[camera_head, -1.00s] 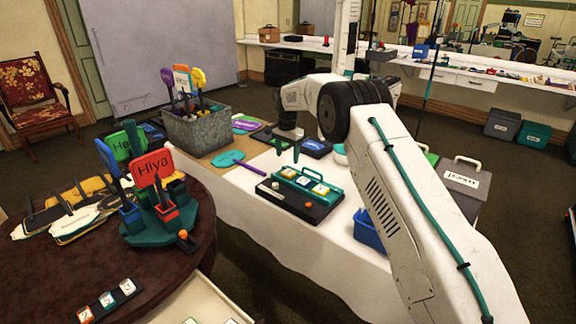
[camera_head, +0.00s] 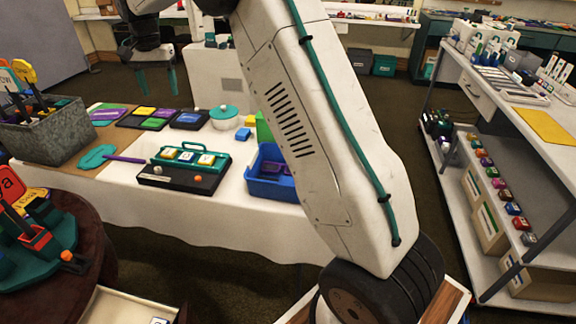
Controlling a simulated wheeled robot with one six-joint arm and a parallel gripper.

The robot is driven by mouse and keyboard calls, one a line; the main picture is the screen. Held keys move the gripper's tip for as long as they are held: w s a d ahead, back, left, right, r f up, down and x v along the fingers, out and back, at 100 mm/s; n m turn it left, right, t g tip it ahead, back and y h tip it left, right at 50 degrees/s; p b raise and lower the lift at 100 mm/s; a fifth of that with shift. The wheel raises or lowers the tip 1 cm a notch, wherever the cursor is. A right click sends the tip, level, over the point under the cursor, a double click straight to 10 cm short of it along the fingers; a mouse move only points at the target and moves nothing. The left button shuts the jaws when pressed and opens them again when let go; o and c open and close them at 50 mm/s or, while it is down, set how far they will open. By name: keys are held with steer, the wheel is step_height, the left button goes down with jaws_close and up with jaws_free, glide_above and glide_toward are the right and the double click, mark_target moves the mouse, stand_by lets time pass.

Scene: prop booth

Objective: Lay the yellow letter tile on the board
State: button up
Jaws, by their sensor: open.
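My gripper (camera_head: 157,82) is open, with its two teal fingers pointing down and nothing seen between them. It hangs in the air at the upper left, above the far side of the white-clothed table. A black board (camera_head: 205,184) with a teal frame and handle (camera_head: 185,146) lies on the table's near part. Several small tiles with white faces and coloured edges, some yellowish, sit in its teal frame. Their letters are too small to read. I cannot tell which one is the yellow letter tile. A cream tray at the bottom left shows part of another tile (camera_head: 159,321).
A blue bin (camera_head: 270,186) stands right of the board. A grey planter (camera_head: 52,134) with signs stands left. My arm hides the middle right.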

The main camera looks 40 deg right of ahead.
steer(key=s+d+r+n, duration=0.15)
steer(key=s+r, duration=0.35)
steer(key=s, duration=0.9)
steer(key=s+r+n, duration=0.3)
steer(key=s+r, duration=0.2)
steer(key=s, duration=0.8)
steer(key=s+f+n, duration=0.1)
steer(key=s+f, duration=0.3)
steer(key=s, duration=0.8)
steer(key=s+f+n+t, duration=0.1)
steer(key=s+f, duration=0.4)
steer(key=s, duration=0.6)
steer(key=shift+s+d+n, duration=0.35)
steer(key=shift+n, duration=0.4)
